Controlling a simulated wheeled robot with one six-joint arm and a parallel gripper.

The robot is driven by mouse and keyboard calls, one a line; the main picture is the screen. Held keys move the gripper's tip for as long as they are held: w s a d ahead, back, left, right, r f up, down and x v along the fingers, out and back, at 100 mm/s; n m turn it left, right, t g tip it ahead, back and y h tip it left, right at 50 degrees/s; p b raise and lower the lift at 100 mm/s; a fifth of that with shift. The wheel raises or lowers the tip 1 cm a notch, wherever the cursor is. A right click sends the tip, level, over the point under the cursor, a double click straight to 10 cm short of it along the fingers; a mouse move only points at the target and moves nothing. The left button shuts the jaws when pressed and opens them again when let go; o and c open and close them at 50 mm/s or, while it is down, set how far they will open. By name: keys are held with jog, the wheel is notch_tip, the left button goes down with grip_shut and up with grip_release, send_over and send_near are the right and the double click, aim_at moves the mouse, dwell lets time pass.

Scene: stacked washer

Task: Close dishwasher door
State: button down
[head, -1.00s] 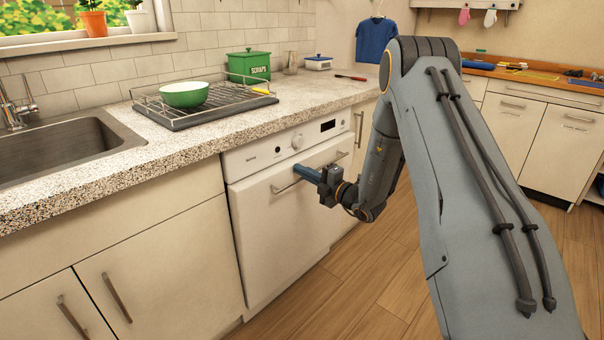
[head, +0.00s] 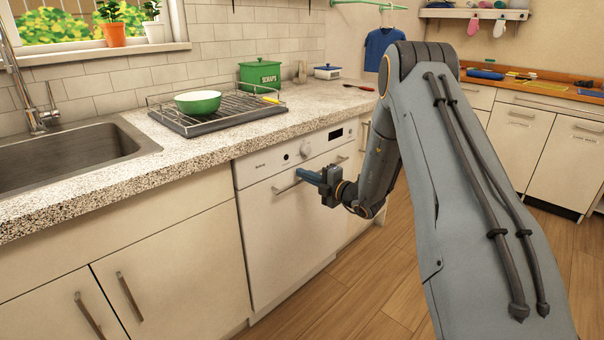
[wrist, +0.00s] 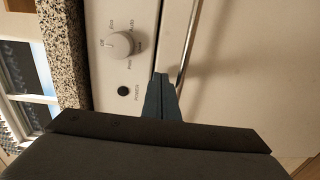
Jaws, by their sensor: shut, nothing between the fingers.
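The white dishwasher door (head: 283,236) stands upright under the counter, and its front looks flush with the cabinet face in the head view. Its bar handle (head: 287,187) runs across the top of the door. In the wrist view the handle (wrist: 187,45) appears as a metal bar right beside my fingertips. My gripper (head: 308,175) is shut and empty, with its blue fingers at the upper part of the door by the handle. In the wrist view the closed fingers (wrist: 161,92) point at the front near the panel seam. I cannot tell whether they touch the door.
The control panel (head: 257,165) with knob and display sits above the door. The counter (head: 95,190) holds a sink (head: 70,150), a dish rack (head: 250,110) with a green bowl (head: 198,102), and a green box (head: 260,75). Wooden floor (head: 370,275) is clear in front.

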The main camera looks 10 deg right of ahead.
jog(key=v, duration=1.1)
jog(key=s+a+r+n+g+y+p, duration=0.1)
jog(key=s+a+r+n+g+p, duration=0.2)
jog(key=s+a+n+g, duration=0.55)
jog(key=s+a+r+n+g+y+p, duration=0.15)
jog(key=s+a+r+n+g, duration=0.3)
jog(key=s+a+n, duration=0.65)
jog(key=s+d+r+n+g+h+p, duration=0.1)
jog(key=s+d+n+g+h+p, duration=0.15)
jog(key=s+n, duration=0.45)
jog(key=s+d+r+n+g+h+p, duration=0.1)
jog(key=s+n+h, duration=0.2)
jog(key=s+n, duration=0.4)
jog(key=s+d+r+n+h+p, duration=0.1)
jog(key=s+d+r+n+h, duration=0.1)
jog(key=n, duration=0.5)
jog(key=s+d+r+n+t+h+p, duration=0.1)
jog(key=s+d+r+n+h+p, duration=0.1)
jog(key=s+d+n+h, duration=0.2)
jog(key=s+d+n, duration=0.1)
jog(key=n, duration=0.2)
jog(key=shift+s+d+r, duration=0.3)
jog(key=shift+d+r, duration=0.05)
jog(key=shift+d, duration=0.05)
jog(key=shift+t, duration=0.25)
